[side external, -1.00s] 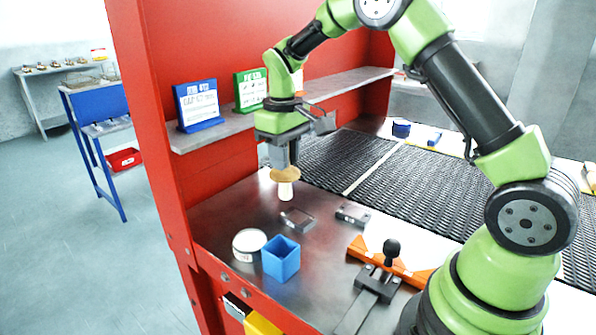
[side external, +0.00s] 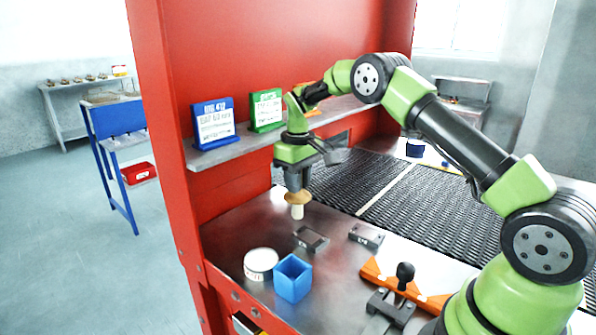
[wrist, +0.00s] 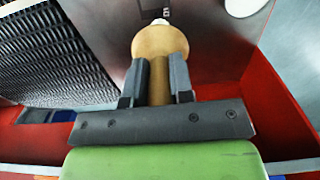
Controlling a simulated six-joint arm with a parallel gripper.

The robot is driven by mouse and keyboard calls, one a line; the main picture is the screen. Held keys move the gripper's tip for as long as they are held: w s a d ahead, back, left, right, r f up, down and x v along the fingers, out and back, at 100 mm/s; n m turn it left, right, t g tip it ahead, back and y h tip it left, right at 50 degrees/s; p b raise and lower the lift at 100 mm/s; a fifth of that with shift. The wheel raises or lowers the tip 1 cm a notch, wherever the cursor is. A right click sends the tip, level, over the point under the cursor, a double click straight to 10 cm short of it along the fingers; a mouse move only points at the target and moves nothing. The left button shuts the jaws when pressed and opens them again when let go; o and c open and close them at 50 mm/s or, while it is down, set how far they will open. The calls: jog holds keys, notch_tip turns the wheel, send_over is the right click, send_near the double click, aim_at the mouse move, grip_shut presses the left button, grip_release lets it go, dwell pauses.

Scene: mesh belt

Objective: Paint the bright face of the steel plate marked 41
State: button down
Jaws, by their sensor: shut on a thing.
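My gripper (side external: 297,182) is shut on a wooden-handled tool (side external: 297,199) with a round wooden collar and a pale tip pointing down. In the wrist view, the wooden collar (wrist: 158,42) and handle show between the fingers (wrist: 160,82). The tip is above the dark metal tabletop, just behind and left of a small grey steel plate (side external: 310,238); contact cannot be told. A second grey steel block (side external: 366,235) lies to its right. The number 41 is not readable on either one. A white round tin (side external: 261,264) stands at the front left.
A blue open box (side external: 293,279) stands beside the tin. An orange fixture (side external: 415,288) and a black-knobbed clamp (side external: 394,305) are at front right. The mesh belt (side external: 440,205) runs behind. Blue (side external: 213,124) and green (side external: 265,110) signs stand on the red wall's shelf.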

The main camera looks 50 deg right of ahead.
aim_at(303, 194)
notch_tip(303, 194, down, 3)
jog(key=shift+f, duration=0.15)
jog(key=shift+s+f, duration=0.45)
jog(key=shift+f, duration=0.1)
jog(key=shift+s+a, duration=0.1)
jog(key=shift+s, duration=2.55)
jog(key=shift+w+d, duration=0.2)
jog(key=shift+w, duration=2.95)
jog(key=shift+d, duration=0.4)
jog(key=shift+s+d, duration=0.15)
jog(key=shift+s, duration=3.2)
jog(key=w, duration=0.6)
jog(key=shift+w, duration=0.25)
jog(key=shift+r, duration=4.05)
